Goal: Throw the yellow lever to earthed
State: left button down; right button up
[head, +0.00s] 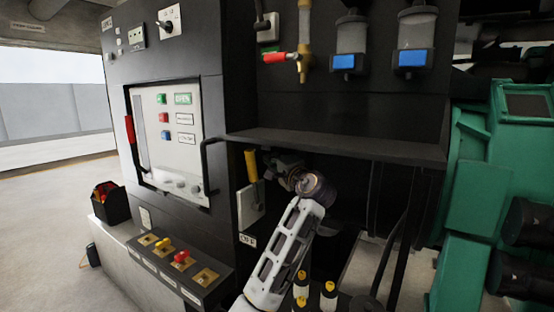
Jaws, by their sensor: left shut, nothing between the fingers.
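The yellow lever (251,165) stands upright on a light switch plate (250,208) on the side of the black cabinet, below the shelf edge. A small label sits below the plate, too small to read surely. My left gripper (270,160) is at the end of my white arm, just right of the lever. It is dark against a dark background and looks shut and empty. I cannot tell whether its fingertips touch the lever. My right gripper is not in view.
A black shelf (340,146) juts out above my left gripper. A control panel (172,140) with a red handle (130,130) is to the left. A low ledge holds several small yellow and red knobs (180,258). Green machinery (485,200) stands at the right.

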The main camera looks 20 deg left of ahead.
aim_at(253, 180)
pick_arm(q)
jog(key=s, duration=0.2)
jog(key=s+a, duration=0.1)
jog(key=shift+f+p, duration=0.25)
jog(key=shift+p, duration=0.05)
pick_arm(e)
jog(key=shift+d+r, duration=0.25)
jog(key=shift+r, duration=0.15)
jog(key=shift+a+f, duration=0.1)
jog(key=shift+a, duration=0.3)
pick_arm(q)
jog(key=shift+a, duration=0.1)
